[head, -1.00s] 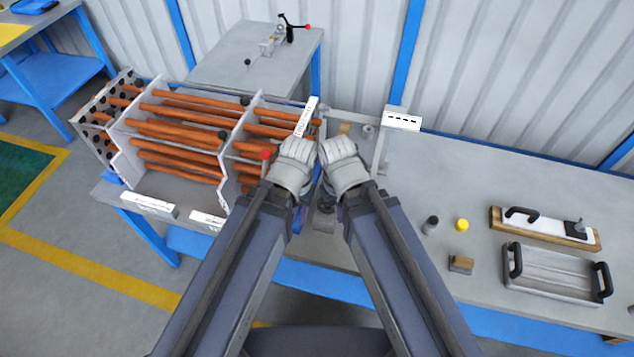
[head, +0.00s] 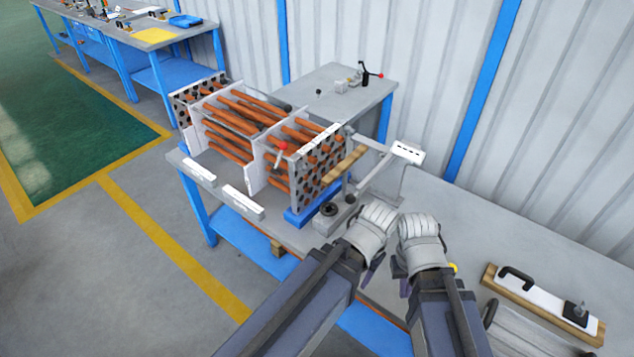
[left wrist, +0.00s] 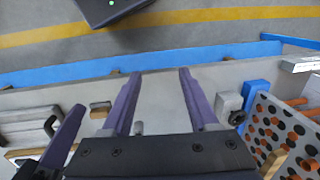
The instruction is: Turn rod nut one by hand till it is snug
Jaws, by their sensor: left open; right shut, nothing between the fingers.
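The tube bundle, with orange rods through pale plates, stands on the bench; its perforated end plate (head: 318,174) faces right. That plate also shows at the right of the left wrist view (left wrist: 285,128). I cannot pick out rod nut one among the small dark and orange ends. My left gripper (head: 372,270) is right of the bundle and apart from it; in the left wrist view its purple fingers (left wrist: 160,73) are spread with nothing between them. My right gripper (head: 403,287) is close beside it, shut and empty, its fingertips mostly hidden by its hand.
A blue support (head: 300,217) sits under the bundle's end. A grey block with a dark round top (head: 328,213) and a wooden strip (head: 345,165) are near the plate. A red-knobbed lever (head: 281,147) rises at the bundle. A handled board (head: 540,300) lies right.

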